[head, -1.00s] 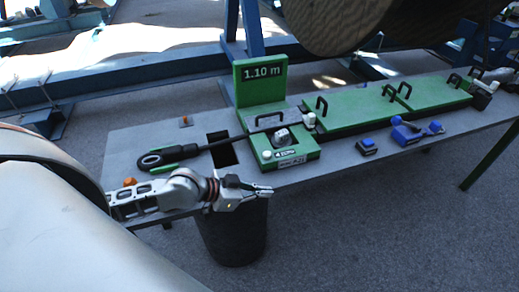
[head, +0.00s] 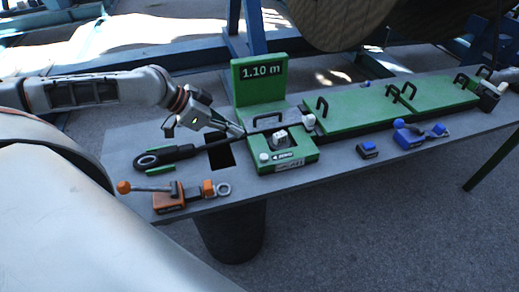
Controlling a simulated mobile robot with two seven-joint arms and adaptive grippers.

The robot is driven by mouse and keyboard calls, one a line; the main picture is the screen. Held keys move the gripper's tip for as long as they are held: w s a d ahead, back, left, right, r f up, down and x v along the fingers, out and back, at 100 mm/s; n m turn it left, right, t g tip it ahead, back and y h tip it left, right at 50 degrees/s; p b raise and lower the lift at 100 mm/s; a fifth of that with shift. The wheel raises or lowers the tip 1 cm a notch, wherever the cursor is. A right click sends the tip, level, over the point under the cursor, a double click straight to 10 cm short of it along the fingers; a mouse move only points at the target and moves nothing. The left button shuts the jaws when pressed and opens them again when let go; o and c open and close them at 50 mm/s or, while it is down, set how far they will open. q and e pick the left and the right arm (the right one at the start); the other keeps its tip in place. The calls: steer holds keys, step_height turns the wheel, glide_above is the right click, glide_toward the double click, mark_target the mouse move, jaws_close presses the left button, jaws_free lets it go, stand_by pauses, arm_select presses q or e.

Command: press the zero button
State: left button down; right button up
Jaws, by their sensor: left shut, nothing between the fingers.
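The green measuring unit (head: 296,164) stands on the grey table, with its display (head: 262,72) reading 1.10 m. A small white round button (head: 264,157) sits at its front left, beside a label (head: 283,156) that appears to read ZERO. My left gripper (head: 238,130) is shut and empty. Its fingertips are at the left side of the unit, behind the black-handled lever in the picture and up and left of the white button. I cannot tell whether they touch anything. My right gripper is not in view.
A black-handled lever (head: 168,156) crosses the left table and a dark slot. An orange clamp-like tool (head: 166,198) lies at the front left. Blue tools (head: 410,135) lie to the right. A long green cover (head: 358,107) extends right; a dark bin (head: 230,232) stands below the table.

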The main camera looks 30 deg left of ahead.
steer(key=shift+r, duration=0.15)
arm_select(q)
glide_above(266, 155)
steer(key=s+a, duration=0.2)
step_height(266, 155, down, 7)
steer(key=shift+s+d+r, duration=0.1)
steer(key=shift+d, duration=0.05)
step_height(266, 155, down, 3)
steer(key=shift+f+p, duration=0.15)
steer(key=shift+p, duration=0.2)
steer(key=shift+f, duration=0.55)
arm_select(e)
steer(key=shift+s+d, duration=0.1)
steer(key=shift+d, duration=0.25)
arm_select(q)
steer(key=shift+f, duration=0.1)
